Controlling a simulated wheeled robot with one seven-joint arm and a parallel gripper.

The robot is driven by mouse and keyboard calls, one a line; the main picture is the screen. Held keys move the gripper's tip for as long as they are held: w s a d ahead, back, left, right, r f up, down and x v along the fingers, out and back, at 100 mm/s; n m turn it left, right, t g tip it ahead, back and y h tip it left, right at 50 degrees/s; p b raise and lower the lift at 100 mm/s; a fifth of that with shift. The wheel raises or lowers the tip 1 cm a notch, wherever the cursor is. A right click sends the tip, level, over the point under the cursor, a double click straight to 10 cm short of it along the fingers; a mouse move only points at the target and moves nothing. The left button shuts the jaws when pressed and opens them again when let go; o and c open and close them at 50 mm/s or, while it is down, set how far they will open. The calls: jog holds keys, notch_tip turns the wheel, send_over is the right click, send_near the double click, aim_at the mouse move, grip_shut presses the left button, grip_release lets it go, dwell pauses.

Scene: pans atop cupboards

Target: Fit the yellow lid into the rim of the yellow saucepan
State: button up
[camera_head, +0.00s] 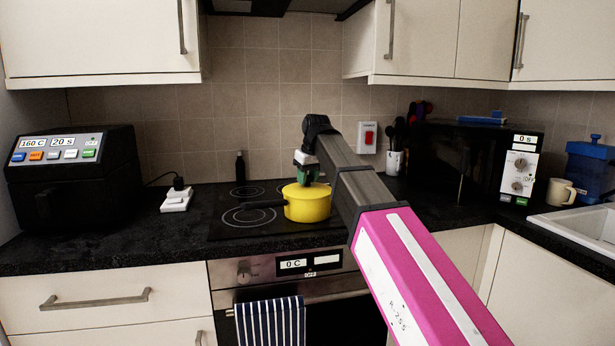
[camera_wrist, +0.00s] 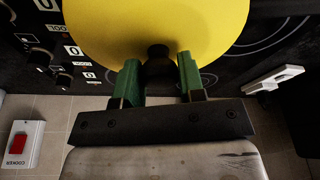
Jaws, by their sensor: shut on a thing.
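The yellow saucepan (camera_head: 308,208) stands on the black hob, its dark handle (camera_head: 262,204) pointing left. The yellow lid (camera_wrist: 155,22) fills the top of the wrist view, with its dark knob (camera_wrist: 158,62) between the two green fingers. My gripper (camera_head: 306,181) is shut on that knob, directly over the saucepan; it also shows in the wrist view (camera_wrist: 159,78). In the head view the lid and pan merge into one yellow shape, so I cannot tell whether the lid sits in the rim. The pan's rim is hidden in the wrist view.
The black hob (camera_head: 229,229) is otherwise clear around the pan. A dark bottle (camera_head: 240,166) stands behind it. A black fryer-like appliance (camera_head: 72,175) is on the left, a microwave (camera_head: 465,160) on the right. A striped towel (camera_head: 270,321) hangs on the oven front.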

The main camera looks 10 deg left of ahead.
aim_at(313, 189)
jog(key=o, duration=1)
jog(key=shift+o, duration=0.2)
jog(key=v, duration=1)
jog(key=shift+r, duration=0.4)
jog(key=shift+s, duration=0.2)
